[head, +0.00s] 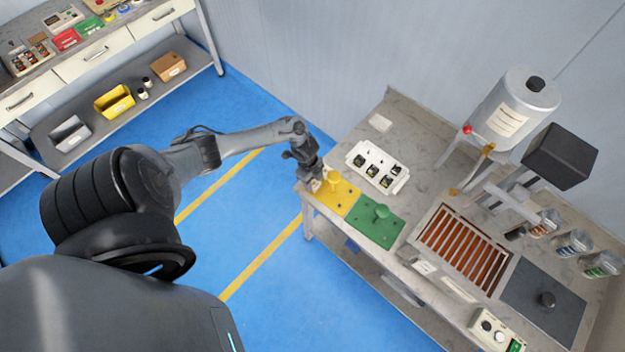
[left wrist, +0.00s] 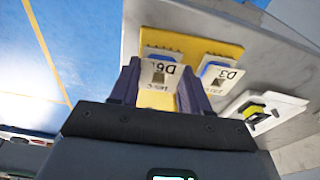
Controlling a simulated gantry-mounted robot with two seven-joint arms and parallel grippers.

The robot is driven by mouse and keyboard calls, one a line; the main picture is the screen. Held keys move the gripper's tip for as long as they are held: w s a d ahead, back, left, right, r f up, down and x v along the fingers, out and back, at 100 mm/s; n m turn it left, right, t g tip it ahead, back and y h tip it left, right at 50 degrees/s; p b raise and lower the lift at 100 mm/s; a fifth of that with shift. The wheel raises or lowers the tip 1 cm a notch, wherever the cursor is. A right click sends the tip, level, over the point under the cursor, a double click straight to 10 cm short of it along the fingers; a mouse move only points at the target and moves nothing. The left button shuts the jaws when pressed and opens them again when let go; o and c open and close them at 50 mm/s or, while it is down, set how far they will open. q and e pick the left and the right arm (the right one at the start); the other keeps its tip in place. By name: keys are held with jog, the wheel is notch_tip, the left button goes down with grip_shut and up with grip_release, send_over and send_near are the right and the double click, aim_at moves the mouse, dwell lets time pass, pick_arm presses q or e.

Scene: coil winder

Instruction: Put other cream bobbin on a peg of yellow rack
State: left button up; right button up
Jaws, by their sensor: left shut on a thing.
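My left gripper (head: 317,184) is at the left end of the yellow rack (head: 340,197). In the left wrist view its two dark fingers (left wrist: 158,92) are shut on a cream bobbin (left wrist: 158,75) marked D6, with a blue winding partly showing. This bobbin is over the yellow rack (left wrist: 190,44); I cannot tell whether it sits on a peg. A second cream bobbin (left wrist: 220,78), marked D3, is on the rack beside it, to the right. My right gripper is not in view.
A green rack (head: 376,228) adjoins the yellow one. A white tray (head: 361,152) with several dark pieces stands behind them on the grey bench. Farther right are a slatted unit (head: 462,248), a metal tank (head: 520,105) and jars.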

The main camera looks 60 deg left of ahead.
pick_arm(q)
jog(key=shift+f+b, duration=0.3)
jog(key=shift+f, duration=0.1)
jog(key=o, duration=1.1)
jog(key=shift+r, duration=0.1)
jog(key=r, duration=0.3)
jog(key=a+r+p, duration=0.1)
jog(key=r, duration=0.3)
jog(key=r+p, duration=0.1)
jog(key=r, duration=0.2)
jog(key=shift+s+a+r, duration=0.25)
jog(key=shift+s+r, duration=0.05)
jog(key=shift+s, duration=0.05)
